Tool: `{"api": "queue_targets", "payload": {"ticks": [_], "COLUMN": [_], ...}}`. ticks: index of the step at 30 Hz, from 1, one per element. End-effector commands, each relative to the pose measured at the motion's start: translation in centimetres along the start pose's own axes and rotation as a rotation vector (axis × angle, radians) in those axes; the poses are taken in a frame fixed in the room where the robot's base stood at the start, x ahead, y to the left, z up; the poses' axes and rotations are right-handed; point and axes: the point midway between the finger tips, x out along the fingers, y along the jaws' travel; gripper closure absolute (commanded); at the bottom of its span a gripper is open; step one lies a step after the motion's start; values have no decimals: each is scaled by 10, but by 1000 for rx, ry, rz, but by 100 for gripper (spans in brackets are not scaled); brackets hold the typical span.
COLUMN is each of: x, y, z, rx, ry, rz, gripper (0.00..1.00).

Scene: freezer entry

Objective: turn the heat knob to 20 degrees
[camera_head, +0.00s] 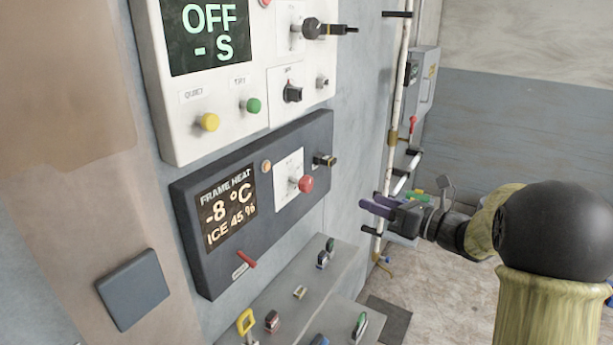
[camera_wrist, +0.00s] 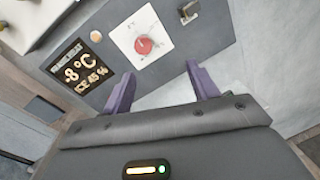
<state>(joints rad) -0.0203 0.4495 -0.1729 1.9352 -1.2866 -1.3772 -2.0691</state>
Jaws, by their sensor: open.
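The dark grey frame heat panel (camera_head: 228,235) is on the wall at the centre left. Its display (camera_head: 228,210) reads FRAME HEAT, -8 °C and ICE 45 %. The red heat knob (camera_head: 305,184) sits on a white dial plate (camera_head: 286,167) at the panel's right part. In the wrist view the red knob (camera_wrist: 144,45) shows on its white plate, ahead of the fingers. My gripper (camera_head: 369,205) is open and empty, with purple fingers, to the right of the knob and apart from it. It also shows in the wrist view (camera_wrist: 162,88).
A white control box (camera_head: 225,130) with yellow and green buttons hangs above the panel. A red switch (camera_head: 246,259) is at the panel's lower edge. A grey console (camera_head: 275,300) with several small switches juts out below. A pale vertical pipe (camera_head: 391,150) runs behind my gripper.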

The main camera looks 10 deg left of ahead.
Motion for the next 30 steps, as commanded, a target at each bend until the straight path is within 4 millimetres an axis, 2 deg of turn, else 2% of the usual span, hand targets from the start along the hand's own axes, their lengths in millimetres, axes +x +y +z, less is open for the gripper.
{"api": "queue_targets", "payload": {"ticks": [2, 5, 17, 23, 30], "x": [1, 0, 3, 25, 66], "y": [10, 16, 18, 22, 28], "z": [2, 1, 1, 3, 3], "rx": [-100, -161, -168, -165, -166], "ry": [11, 14, 13, 14, 15], "rz": [81, 133, 138, 140, 139], "gripper": [41, 41, 41, 41, 41]}}
